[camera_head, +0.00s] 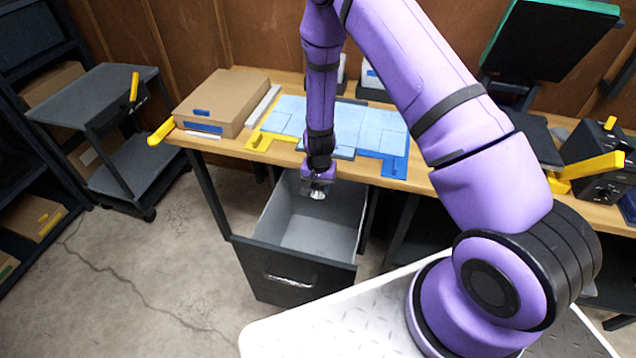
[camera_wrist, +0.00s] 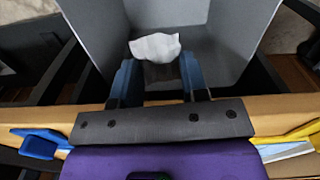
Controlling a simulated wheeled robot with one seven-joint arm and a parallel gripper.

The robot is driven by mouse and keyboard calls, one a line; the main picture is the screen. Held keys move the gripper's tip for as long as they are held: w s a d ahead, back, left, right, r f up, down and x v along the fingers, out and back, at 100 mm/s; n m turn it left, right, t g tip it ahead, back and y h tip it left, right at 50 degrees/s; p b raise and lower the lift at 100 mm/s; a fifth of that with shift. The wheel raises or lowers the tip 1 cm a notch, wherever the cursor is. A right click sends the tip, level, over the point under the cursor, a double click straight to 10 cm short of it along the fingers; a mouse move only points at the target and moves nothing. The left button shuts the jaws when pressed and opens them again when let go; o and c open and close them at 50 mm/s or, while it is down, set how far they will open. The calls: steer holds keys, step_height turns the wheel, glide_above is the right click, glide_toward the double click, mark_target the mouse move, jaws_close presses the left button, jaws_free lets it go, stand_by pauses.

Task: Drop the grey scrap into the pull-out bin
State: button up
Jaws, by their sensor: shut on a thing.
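The grey scrap (camera_wrist: 155,47) is a crumpled pale piece between my fingertips in the wrist view. My gripper (camera_wrist: 157,75) is shut on it, one finger at each side. In the head view my gripper (camera_head: 317,188) points down over the pull-out bin (camera_head: 337,212), near its back end, with the scrap (camera_head: 317,195) small and pale at its tip. The bin is a grey open-topped drawer with a dark front and a metal handle, pulled out from under the bench. Its visible floor looks empty. In the wrist view, the bin's grey interior (camera_wrist: 215,55) lies beyond the scrap.
The wooden bench (camera_head: 420,180) runs behind the bin, its front edge close to my forearm. A cardboard box (camera_head: 225,103) and blue sheets (camera_head: 375,130) lie on it. A grey cart (camera_head: 100,95) stands at left. The concrete floor left of the bin is clear.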

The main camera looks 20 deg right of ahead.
mark_target(319, 188)
steer(key=o, duration=1)
steer(key=shift+c, duration=0.2)
step_height(319, 188, up, 11)
